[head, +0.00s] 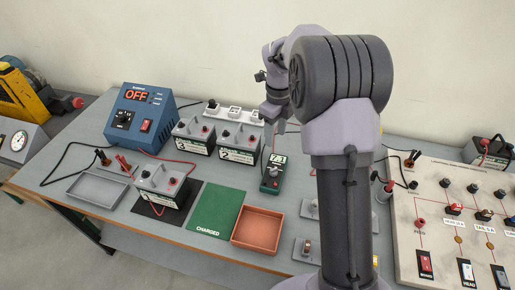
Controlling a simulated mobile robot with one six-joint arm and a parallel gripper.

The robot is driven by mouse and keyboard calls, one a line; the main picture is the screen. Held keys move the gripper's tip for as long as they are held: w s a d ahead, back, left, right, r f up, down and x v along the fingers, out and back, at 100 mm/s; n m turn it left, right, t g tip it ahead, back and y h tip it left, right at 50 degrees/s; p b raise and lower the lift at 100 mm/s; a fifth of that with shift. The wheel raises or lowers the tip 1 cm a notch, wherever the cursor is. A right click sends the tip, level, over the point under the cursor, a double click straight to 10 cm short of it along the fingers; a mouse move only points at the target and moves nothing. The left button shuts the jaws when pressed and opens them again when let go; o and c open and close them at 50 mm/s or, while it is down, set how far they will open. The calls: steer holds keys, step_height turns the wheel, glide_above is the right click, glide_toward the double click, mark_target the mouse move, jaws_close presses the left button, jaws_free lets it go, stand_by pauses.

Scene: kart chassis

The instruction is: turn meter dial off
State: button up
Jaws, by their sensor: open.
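The meter (270,184) is a small dark green handheld unit lying on the workbench, right of the batteries. Its pale display (277,160) is lit, but the digits are too small to read surely. A dark round dial shows on its lower face; its pointer setting cannot be read. My gripper (271,145) points down just above and behind the meter. It is small and partly hidden by my wrist. It appears apart from the dial, with nothing visible in it.
A blue charger (140,112) showing OFF stands at the back left. Several batteries (238,140) stand left of the meter. A green CHARGED mat (216,208), an orange tray (257,230) and a grey tray (97,190) lie in front. A switch panel (440,215) is at right.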

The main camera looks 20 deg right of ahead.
mark_target(274, 169)
step_height(274, 169, down, 17)
steer(key=b, duration=0.4)
steer(key=shift+s+d, duration=0.1)
steer(key=shift+s, duration=0.05)
jaws_close()
